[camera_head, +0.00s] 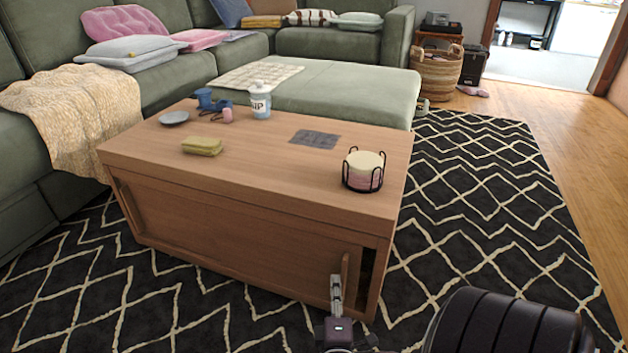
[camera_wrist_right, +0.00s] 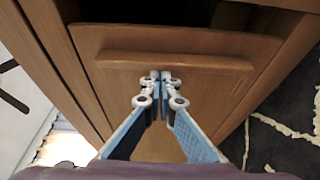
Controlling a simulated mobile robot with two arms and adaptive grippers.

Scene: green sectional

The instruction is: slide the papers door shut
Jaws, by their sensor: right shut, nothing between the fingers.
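The papers door (camera_head: 250,245) is a wooden sliding panel on the front of the coffee table (camera_head: 240,205). A dark gap (camera_head: 366,270) stands open at its right end. Its upright wooden handle (camera_head: 346,272) is beside that gap. My right gripper (camera_head: 336,283) is in front of the door, just left of the handle. In the right wrist view the handle (camera_wrist_right: 175,62) lies across the door panel, with the dark opening (camera_wrist_right: 200,15) beyond it. The shut, empty fingertips (camera_wrist_right: 161,77) are close to the handle; I cannot tell whether they touch. My left gripper is out of view.
On the tabletop are a candle in a black wire holder (camera_head: 363,170), a grey mat (camera_head: 315,139), a white jar (camera_head: 260,102), yellow sponges (camera_head: 202,146) and a small plate (camera_head: 174,117). A patterned rug (camera_head: 480,200) surrounds the table. A green sectional (camera_head: 330,90) stands behind.

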